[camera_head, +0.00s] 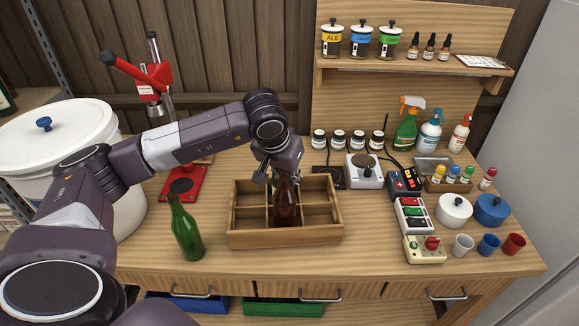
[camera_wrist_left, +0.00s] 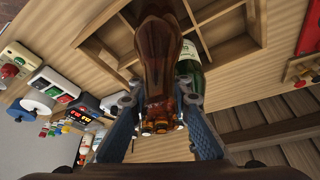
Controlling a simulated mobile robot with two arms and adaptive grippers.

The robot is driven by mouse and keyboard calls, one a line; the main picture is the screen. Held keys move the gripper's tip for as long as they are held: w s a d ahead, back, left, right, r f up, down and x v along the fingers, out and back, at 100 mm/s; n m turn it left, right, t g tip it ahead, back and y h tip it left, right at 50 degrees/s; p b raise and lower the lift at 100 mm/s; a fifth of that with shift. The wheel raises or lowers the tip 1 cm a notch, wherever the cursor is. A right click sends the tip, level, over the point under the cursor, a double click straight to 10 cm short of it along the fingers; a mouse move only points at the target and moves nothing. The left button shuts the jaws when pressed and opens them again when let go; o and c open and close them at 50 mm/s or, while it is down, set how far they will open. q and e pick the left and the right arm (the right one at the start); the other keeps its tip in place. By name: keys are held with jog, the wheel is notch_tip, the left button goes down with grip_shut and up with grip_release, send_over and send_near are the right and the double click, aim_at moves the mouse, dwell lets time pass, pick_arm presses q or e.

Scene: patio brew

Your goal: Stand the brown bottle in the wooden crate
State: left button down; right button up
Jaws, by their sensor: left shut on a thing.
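The brown bottle (camera_head: 286,203) is upright at the middle of the wooden crate (camera_head: 285,240), over or in a front middle compartment. I cannot tell whether its base touches the crate floor. My left gripper (camera_head: 280,174) is above the crate and shut on the bottle's upper part. In the left wrist view, the brown bottle (camera_wrist_left: 157,50) lies between the two fingers of the left gripper (camera_wrist_left: 157,98), with part of the crate (camera_wrist_left: 252,25) behind it. My right gripper is not in view.
A green bottle (camera_head: 186,230) stands on the table just left of the crate. A red capper (camera_head: 182,184) is behind it. A scale (camera_head: 364,171), switch boxes (camera_head: 412,215), pots (camera_head: 455,210) and cups fill the right side. Bare table lies before the crate.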

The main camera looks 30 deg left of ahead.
pick_arm(q)
jog(key=shift+f, duration=0.15)
jog(key=shift+f, duration=0.15)
jog(key=c, duration=1.8)
grip_release()
jog(key=shift+r, duration=0.2)
jog(key=shift+s+r, duration=0.1)
jog(key=shift+r, duration=0.25)
jog(key=b+v, duration=0.2)
jog(key=v, duration=0.9)
